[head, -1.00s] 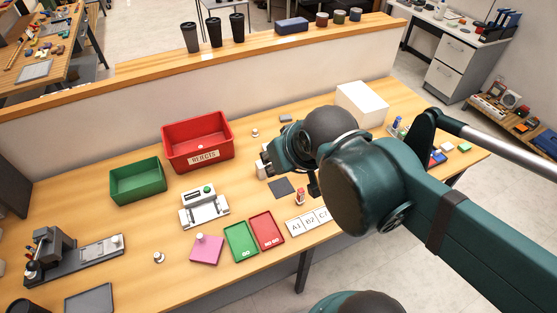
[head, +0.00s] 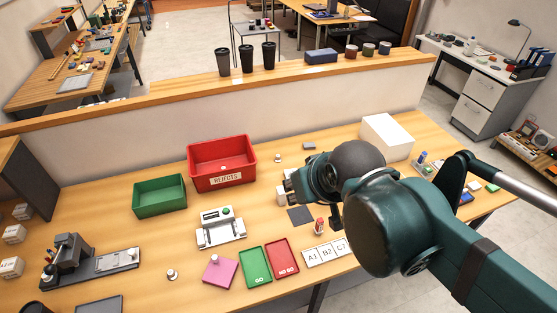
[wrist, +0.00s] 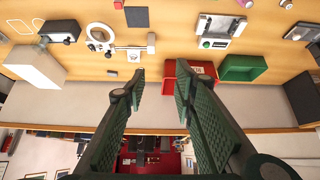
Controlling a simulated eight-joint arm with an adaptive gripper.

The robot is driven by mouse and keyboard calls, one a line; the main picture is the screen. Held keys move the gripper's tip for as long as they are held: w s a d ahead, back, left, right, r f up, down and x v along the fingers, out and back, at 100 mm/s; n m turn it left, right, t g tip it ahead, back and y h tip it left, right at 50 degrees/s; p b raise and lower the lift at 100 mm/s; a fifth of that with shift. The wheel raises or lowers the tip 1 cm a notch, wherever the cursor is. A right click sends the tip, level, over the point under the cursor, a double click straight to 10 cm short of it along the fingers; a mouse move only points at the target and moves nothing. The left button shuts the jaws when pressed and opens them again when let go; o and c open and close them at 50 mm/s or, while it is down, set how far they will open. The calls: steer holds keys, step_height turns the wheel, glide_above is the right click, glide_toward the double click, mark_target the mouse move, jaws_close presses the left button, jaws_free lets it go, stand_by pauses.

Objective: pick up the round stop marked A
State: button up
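Two small round metal stops stand on the wooden bench. The other stop (head: 172,274) is at the front left, left of the pink block. No letter is readable on either, so I cannot tell which is marked A. My gripper (wrist: 161,72) is open, with nothing between its fingers. In the head view it is above the bench, right of the red bin, partly hidden by my arm.
A red rejects bin (head: 222,181) and a green bin (head: 160,207) stand at the back left. A white box (head: 388,137) is at the back right. A white device (head: 220,237), green tray (head: 255,283) and red tray (head: 282,272) sit in front. A low wall (head: 110,141) runs behind.

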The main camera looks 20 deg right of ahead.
steer(key=shift+o, duration=0.5)
steer(key=shift+w, duration=0.1)
steer(key=w+d+m+g, duration=0.2)
steer(key=w+m, duration=0.2)
steer(key=w, duration=0.9)
steer(key=w+d+m+g, duration=0.2)
steer(key=w+m, duration=0.1)
steer(key=w, duration=1)
steer(key=w+d+f+m+g, duration=0.1)
steer(key=w+d+f+m, duration=0.1)
steer(key=w+f, duration=0.5)
steer(key=w+d+f+m+g+b, duration=0.1)
steer(key=w+d+f+m, duration=0.1)
steer(key=w+f, duration=0.5)
steer(key=w+d+f+m+g, duration=0.1)
steer(key=w+d+f+m, duration=0.1)
steer(key=w+f, duration=0.5)
steer(key=shift+w+d+f+m+b, duration=0.15)
steer(key=shift+f+m, duration=0.2)
steer(key=shift+f, duration=0.4)
steer(key=shift+w+a+f+m+b, duration=0.15)
steer(key=shift+f+m, duration=0.2)
steer(key=shift+f, duration=0.35)
steer(key=shift+w+d+f, duration=0.1)
steer(key=shift+d+f, duration=0.1)
steer(key=shift+f, duration=0.3)
steer(key=shift+f, duration=0.1)
